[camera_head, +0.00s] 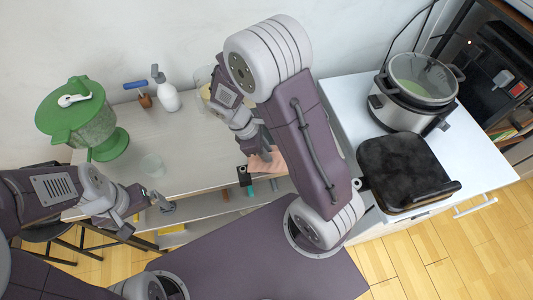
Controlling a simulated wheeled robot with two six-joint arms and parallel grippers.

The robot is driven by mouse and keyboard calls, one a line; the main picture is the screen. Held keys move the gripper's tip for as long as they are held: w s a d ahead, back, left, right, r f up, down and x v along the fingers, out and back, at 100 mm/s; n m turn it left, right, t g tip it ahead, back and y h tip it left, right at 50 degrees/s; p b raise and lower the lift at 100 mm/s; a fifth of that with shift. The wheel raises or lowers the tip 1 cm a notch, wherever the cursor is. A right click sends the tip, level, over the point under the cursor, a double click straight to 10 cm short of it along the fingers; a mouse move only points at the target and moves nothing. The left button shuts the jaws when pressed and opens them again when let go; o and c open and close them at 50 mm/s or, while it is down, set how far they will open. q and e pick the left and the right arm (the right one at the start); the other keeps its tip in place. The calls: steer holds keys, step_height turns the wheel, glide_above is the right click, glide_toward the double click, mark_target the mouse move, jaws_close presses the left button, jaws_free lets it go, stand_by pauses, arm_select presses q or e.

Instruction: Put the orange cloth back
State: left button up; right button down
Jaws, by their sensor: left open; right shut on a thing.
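The orange cloth (268,161) shows as a small pale orange patch near the front edge of the counter, partly covered by my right arm. My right gripper (262,146) is just above it and is shut on it. How much of the cloth rests on the counter cannot be told. My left gripper (160,201) is open and empty, at the front left edge of the counter, well apart from the cloth.
On the counter (200,172) stand a green-lidded container (75,115), a clear glass (152,165), a white bottle (166,92) and a blue-handled brush (140,88). At right, a white cabinet holds a cooker (408,107) and a black grill (403,168).

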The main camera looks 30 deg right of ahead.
mark_target(273, 154)
steer(key=r, duration=0.3)
steer(key=shift+s+d+r, duration=0.15)
steer(key=shift+s, duration=0.2)
steer(key=s+d+r+p, duration=0.1)
steer(key=s+d+r, duration=0.4)
steer(key=s, duration=0.4)
steer(key=shift+s+r, duration=0.35)
steer(key=shift+r, duration=0.3)
